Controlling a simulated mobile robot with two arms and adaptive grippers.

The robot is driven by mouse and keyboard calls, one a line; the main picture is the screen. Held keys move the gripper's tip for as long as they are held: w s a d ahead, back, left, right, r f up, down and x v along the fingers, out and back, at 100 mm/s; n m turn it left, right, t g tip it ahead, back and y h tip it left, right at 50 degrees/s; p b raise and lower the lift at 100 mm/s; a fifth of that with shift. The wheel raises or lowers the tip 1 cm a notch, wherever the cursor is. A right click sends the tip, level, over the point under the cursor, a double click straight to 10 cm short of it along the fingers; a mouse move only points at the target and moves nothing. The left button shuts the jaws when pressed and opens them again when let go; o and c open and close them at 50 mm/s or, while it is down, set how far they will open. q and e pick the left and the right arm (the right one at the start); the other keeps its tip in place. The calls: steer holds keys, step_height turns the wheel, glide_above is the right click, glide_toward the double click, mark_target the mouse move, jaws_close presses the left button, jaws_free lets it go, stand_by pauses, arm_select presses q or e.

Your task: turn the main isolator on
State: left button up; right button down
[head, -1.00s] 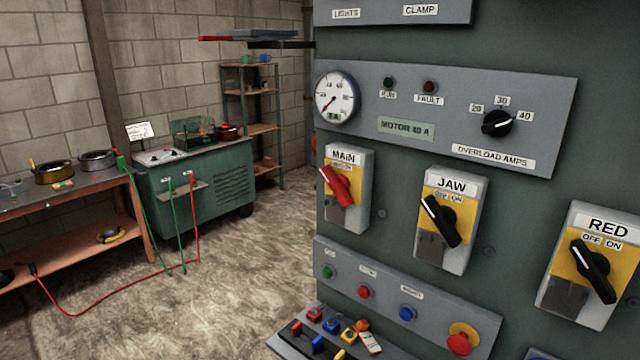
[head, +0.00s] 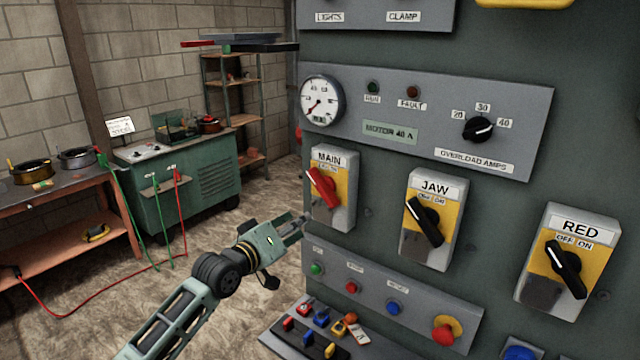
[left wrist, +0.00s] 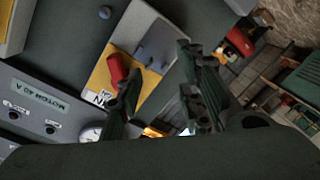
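The main isolator (head: 334,205) is a grey box with a yellow plate and a MAIN label on the panel. Its red handle (head: 324,188) is tilted, upper end to the left, toward the OFF side. My left gripper (head: 304,220) is just left of and below the handle, by the box's lower left side. In the left wrist view the two fingers of the left gripper (left wrist: 160,88) are apart with nothing between them. The red handle (left wrist: 117,68) shows there beside the left finger; I cannot tell whether they touch. My right gripper is not in view.
The JAW isolator (head: 432,220) and RED isolator (head: 566,262) have black handles, right of MAIN. Below is a strip of buttons with a red mushroom button (head: 444,331). A lockout tray (head: 310,328) juts out beneath. A green cabinet (head: 192,175) stands behind, left.

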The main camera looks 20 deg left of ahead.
arm_select(q)
steer(key=h, duration=0.1)
glide_toward(319, 189)
steer(key=x, duration=0.3)
steer(key=shift+t, duration=0.4)
steer(key=shift+f+p+x, duration=0.15)
steer(key=shift+p+x, duration=0.45)
steer(key=shift+x, duration=1.3)
steer(key=shift+f+p+x, duration=0.15)
steer(key=shift+p+x, duration=0.45)
steer(key=shift+x, duration=1.3)
jaws_close()
